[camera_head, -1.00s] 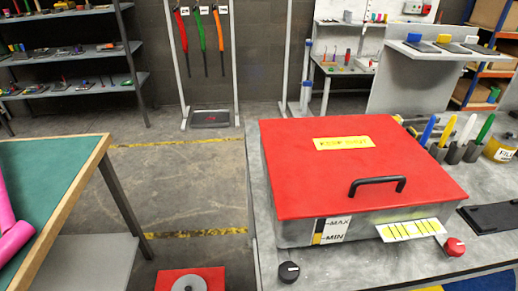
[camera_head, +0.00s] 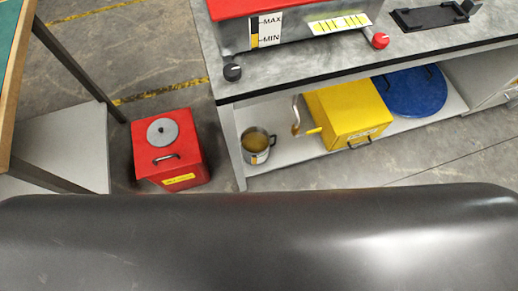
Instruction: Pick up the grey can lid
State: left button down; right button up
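A round grey lid (camera_head: 162,131) with a small knob in its middle lies on top of a red box-shaped can (camera_head: 187,160) on the floor, left of the workbench. The red can has a dark handle and a yellow label on its front. Neither of my grippers is in view. A wide dark curved surface, which looks like part of my own body, fills the bottom of the view and hides the floor close to me.
A bench (camera_head: 226,114) stands right of the can. Its lower shelf holds a metal mug (camera_head: 255,158), a yellow box (camera_head: 347,108) with a spout and a blue round lid (camera_head: 414,92). A table with a grey lower shelf (camera_head: 62,148) stands at the left. Floor shows behind the can.

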aim_at(163, 132)
jog(key=u, duration=1.1)
jog(key=z, duration=1.1)
jog(key=i+j, duration=0.3)
jog(key=i+u, duration=0.05)
